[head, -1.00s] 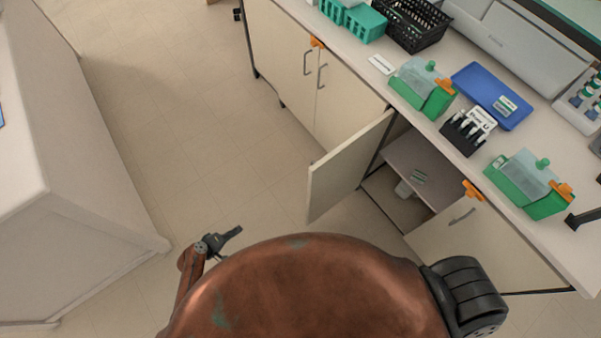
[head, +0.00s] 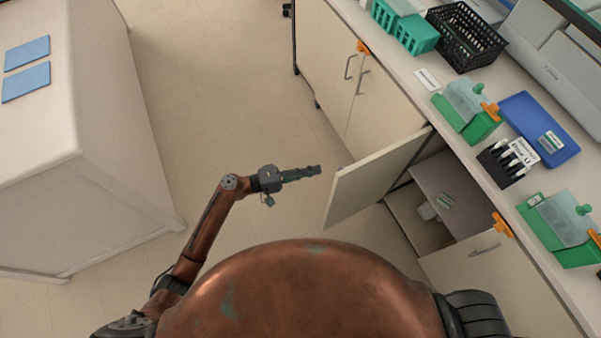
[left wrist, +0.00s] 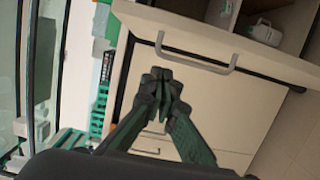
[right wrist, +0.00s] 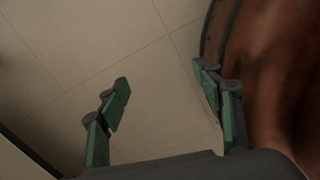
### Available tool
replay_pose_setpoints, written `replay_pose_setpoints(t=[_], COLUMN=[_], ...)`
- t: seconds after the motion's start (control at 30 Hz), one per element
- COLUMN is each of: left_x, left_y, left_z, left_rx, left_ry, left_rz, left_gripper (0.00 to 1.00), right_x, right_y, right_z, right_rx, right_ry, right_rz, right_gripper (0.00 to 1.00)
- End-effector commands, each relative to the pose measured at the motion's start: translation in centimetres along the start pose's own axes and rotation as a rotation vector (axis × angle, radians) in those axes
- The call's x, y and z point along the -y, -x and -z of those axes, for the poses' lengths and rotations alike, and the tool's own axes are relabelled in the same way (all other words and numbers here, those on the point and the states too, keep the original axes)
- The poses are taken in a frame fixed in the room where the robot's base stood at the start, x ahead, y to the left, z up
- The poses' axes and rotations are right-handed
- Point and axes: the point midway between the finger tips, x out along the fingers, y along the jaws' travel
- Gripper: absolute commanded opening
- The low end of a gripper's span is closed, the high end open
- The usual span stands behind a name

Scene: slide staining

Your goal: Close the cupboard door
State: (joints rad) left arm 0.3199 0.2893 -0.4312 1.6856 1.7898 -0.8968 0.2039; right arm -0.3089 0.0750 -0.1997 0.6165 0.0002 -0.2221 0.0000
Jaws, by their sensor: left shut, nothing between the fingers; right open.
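The cupboard door (head: 375,178) is a pale panel standing ajar from the lab bench, with the shelved cupboard interior (head: 450,185) showing beside it. My left gripper (head: 318,171) is shut and empty, close to the door's free edge on its outer side; I cannot tell if it touches. In the left wrist view, the shut fingers (left wrist: 162,78) are in front of a pale panel with a grey bar handle (left wrist: 190,58). My right gripper (right wrist: 160,95) is open and empty above the floor in the right wrist view; it is out of the head view.
Neighbouring closed doors (head: 335,70) with handles are further back along the bench. The bench top holds a black basket (head: 466,38), a blue tray (head: 540,128) and green boxes (head: 467,112). A white counter (head: 75,130) stands at left. Tiled floor (head: 225,110) between is free.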

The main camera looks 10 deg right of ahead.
Motion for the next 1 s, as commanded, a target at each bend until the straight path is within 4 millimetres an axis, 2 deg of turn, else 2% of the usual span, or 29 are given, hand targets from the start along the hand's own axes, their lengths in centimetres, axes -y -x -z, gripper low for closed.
replay_pose_setpoints(t=[0.03, 0.13, 0.2, 0.4, 1.0], left_x=[-0.1, 0.0, 0.0, 0.0, 0.0], left_y=[-1.2, -3.0, -3.0, -3.5, -3.7], left_z=[0.0, 0.0, -1.4, -3.4, -4.1], left_rx=[0.002, 0.001, 0.000, -0.001, -0.018], left_ry=[0.000, -0.001, 0.002, 0.001, 0.002], left_rz=[-0.002, -0.001, 0.001, 0.001, 0.001], left_gripper=[0.00, 0.00, 0.00, 0.00, 0.00], right_x=[-0.1, -0.3, -0.4, -0.8, -0.8], right_y=[-0.1, -0.1, 0.2, 0.6, 0.9], right_z=[0.2, 0.7, 1.2, 1.7, 1.5], right_rx=[-0.003, -0.009, -0.015, -0.023, -0.020], right_ry=[0.001, 0.003, 0.004, 0.006, 0.006], right_rz=[-0.001, -0.003, -0.004, -0.008, -0.008], right_gripper=[0.60, 0.60, 0.60, 0.60, 0.60])
